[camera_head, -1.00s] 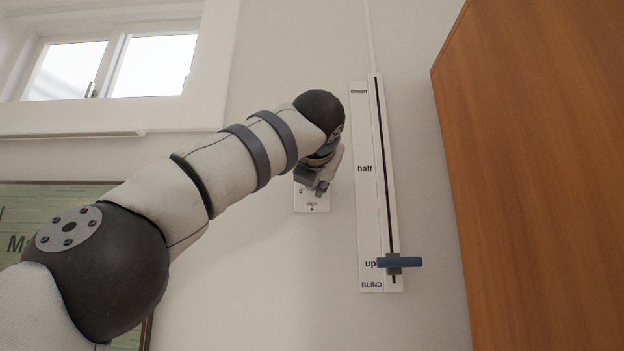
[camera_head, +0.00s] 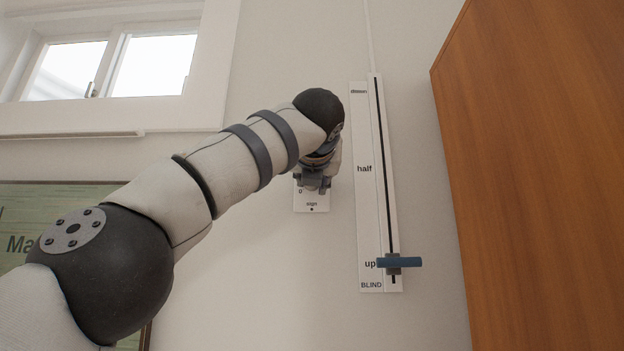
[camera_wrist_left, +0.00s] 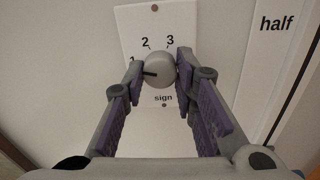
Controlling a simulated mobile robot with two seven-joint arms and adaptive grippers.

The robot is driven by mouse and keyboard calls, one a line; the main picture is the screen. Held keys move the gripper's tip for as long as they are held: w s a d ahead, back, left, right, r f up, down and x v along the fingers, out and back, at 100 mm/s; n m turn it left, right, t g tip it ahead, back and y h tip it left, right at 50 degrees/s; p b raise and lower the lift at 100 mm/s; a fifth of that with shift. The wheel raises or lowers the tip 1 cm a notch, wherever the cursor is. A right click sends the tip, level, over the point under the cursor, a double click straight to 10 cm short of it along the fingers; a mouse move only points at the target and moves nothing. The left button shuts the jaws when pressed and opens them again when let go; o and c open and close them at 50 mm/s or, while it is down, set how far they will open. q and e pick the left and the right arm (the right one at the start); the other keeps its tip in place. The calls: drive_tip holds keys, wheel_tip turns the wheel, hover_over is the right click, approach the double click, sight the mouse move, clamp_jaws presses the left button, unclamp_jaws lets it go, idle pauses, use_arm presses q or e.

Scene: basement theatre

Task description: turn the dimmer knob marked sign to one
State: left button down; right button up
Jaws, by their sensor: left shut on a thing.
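The dimmer knob marked sign (camera_wrist_left: 160,70) is a round grey knob on a white plate (camera_wrist_left: 133,24) on the wall. In the left wrist view its dark pointer line points left, near the 1, which is partly hidden by a finger. The 2 and 3 stand above the knob and "sign" is below it. My left gripper (camera_wrist_left: 160,60) is shut on the knob, with one finger on each side. In the head view my left gripper (camera_head: 313,183) covers the knob and most of the plate; only its lower part (camera_head: 311,207) with a 0 and "sign" shows.
A blind slider panel (camera_head: 367,220) is close on the right, with its blue handle (camera_head: 400,262) at "up". A wooden cabinet side (camera_head: 540,180) stands further right. A window (camera_head: 150,65) is at the upper left, and a framed green picture (camera_head: 40,215) is below it.

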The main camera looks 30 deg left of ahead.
use_arm(q)
drive_tip(key=c, duration=1.3)
unclamp_jaws()
drive_tip(key=v, duration=1.2)
drive_tip(key=shift+f, duration=0.1)
